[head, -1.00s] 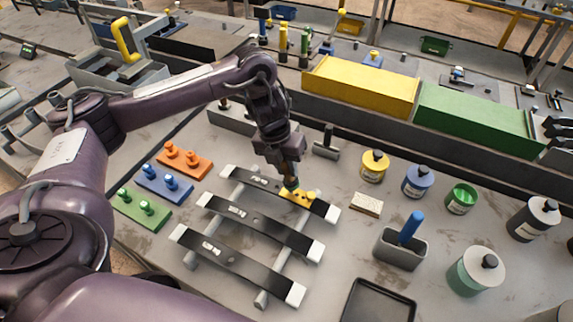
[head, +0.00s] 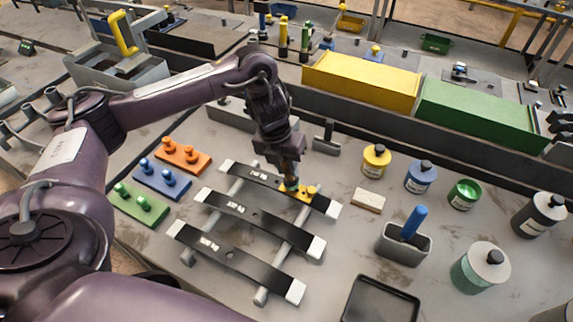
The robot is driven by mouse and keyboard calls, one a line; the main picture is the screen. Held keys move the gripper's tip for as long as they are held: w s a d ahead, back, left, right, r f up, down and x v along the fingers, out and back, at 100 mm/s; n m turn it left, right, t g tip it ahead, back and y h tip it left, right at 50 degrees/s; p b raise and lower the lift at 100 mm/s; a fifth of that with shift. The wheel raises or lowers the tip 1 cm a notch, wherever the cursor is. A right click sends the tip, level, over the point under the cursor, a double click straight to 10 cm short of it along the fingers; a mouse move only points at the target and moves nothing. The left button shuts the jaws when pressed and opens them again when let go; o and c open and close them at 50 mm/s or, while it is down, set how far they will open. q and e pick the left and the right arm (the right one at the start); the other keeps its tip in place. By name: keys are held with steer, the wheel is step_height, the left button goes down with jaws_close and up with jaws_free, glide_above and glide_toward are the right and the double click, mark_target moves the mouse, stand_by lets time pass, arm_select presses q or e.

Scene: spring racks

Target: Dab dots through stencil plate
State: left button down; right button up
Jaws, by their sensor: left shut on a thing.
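A small yellow stencil plate (head: 303,194) with a raised knob lies at the right part of the back black bar (head: 240,174). My left gripper (head: 289,181) points down at the left half of this plate and is shut on it, apparently at its left knob; the fingers hide the grip. A bit of teal shows at the fingertips. Two more black bars, the middle one (head: 262,223) and the front one (head: 225,252), lie parallel with white end blocks across two grey rails. Orange (head: 196,167), blue (head: 150,183) and green (head: 128,208) plates with knobs lie left. My right gripper is out of view.
A grey cup (head: 408,247) with a blue-handled tool (head: 413,221) stands right of the bars. A pale block (head: 368,200), yellow (head: 376,161), blue (head: 420,177) and green (head: 464,194) pots stand behind it. A black tray (head: 380,303) is in front. Yellow and green bins line the back.

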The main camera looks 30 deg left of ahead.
arm_select(q)
steer(key=shift+f+b, duration=0.3)
steer(key=shift+f, duration=0.2)
steer(key=shift+s+f, duration=0.1)
stand_by(1.1)
step_height(320, 180, up, 7)
steer(key=p, duration=0.7)
stand_by(0.7)
